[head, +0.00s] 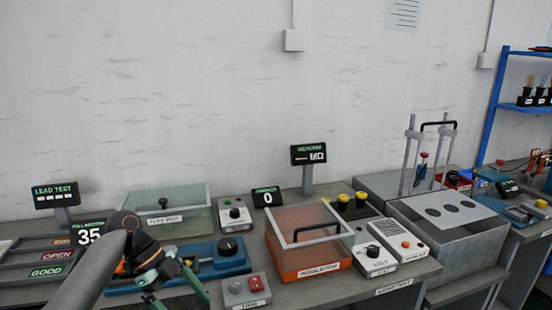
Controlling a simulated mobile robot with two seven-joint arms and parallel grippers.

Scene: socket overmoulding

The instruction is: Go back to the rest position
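My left arm comes in from the lower left, and its gripper (178,297) points down over the front of the bench near the blue fixture. Its two greenish fingers are spread apart, with no object visible between them. The lower ends of the fingers are close to the bottom edge of the picture. My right gripper is not in view.
A blue fixture with a black knob (228,246) and a grey box with a red button (256,284) stand right of the gripper. Behind are a clear-lidded green box (165,222) and a lead test display (56,195). An orange insulation box (318,267) and a grey tank (465,243) stand farther right.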

